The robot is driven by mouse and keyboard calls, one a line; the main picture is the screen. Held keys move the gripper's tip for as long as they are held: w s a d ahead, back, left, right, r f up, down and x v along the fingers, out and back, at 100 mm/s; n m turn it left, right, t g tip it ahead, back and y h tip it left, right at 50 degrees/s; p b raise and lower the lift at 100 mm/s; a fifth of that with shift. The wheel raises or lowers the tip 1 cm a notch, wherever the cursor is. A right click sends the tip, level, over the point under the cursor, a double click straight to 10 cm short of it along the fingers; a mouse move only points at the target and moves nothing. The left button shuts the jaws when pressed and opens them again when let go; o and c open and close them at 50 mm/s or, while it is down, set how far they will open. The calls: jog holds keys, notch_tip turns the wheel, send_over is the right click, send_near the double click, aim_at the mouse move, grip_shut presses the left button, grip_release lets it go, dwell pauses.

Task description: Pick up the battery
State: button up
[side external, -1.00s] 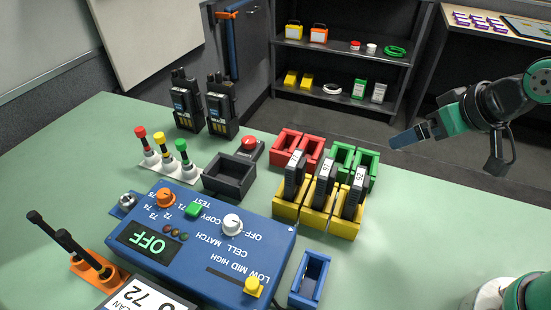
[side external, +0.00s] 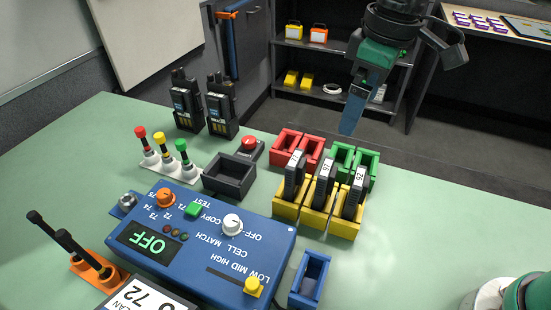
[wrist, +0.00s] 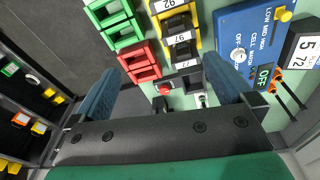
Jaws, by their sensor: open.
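Three dark batteries with white number labels stand upright in the yellow bins (side external: 343,229): a left one (side external: 291,186), a middle one (side external: 319,192) and a right one (side external: 350,205). The task does not say which battery. In the wrist view they show near the top centre, one of them labelled 92 (wrist: 172,20). My gripper (side external: 349,127) is above the far side of the table, behind and above the green bins, with its blue fingers pointing down. In the wrist view my gripper (wrist: 160,70) has its fingers wide apart with nothing between them.
Red bins (side external: 287,144) and green bins (side external: 366,160) stand behind the yellow ones. A blue control box (side external: 200,255) reading OFF fills the front left. A dark open box (side external: 230,176), a red button (side external: 249,143), two radios (side external: 220,108) and a blue empty holder (side external: 310,280) stand nearby.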

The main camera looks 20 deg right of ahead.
aim_at(327, 168)
jog(key=a, duration=0.1)
jog(key=a+f+n+g, duration=0.1)
jog(key=a+n, duration=0.1)
jog(key=shift+w+a+f+g, duration=0.25)
jog(key=shift+f+g, duration=0.05)
jog(key=shift+f, duration=0.05)
notch_tip(327, 168, down, 7)
jog(key=shift+d+f, duration=0.1)
jog(key=shift+d, duration=0.05)
jog(key=shift+f, duration=3.05)
jog(key=shift+c, duration=0.2)
jog(key=c, duration=1.3)
jog(key=shift+c, duration=0.2)
jog(key=shift+r, duration=0.1)
